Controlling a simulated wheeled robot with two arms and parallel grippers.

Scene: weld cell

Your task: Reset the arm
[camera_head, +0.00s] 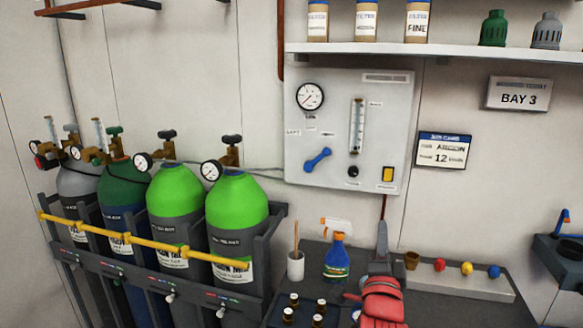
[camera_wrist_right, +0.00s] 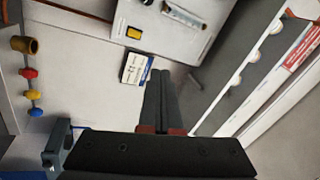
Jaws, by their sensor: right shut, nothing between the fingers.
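My right gripper (camera_head: 382,228) shows at the bottom centre-right of the head view. Its grey fingers point up in front of the worktop's back edge and the lower wall. In the right wrist view its two dark fingers (camera_wrist_right: 160,78) lie together with nothing between them. They appear clear of the wall panel and its signs, and I see no contact with any object. My left gripper is not in the head view.
A blue spray bottle (camera_head: 337,262) and a white cup (camera_head: 296,266) stand left of the right gripper. A brown cup (camera_head: 412,261) and coloured knobs (camera_head: 466,268) are to its right. Gas cylinders (camera_head: 237,203) stand in a rack at left. A control panel (camera_head: 340,100) hangs above.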

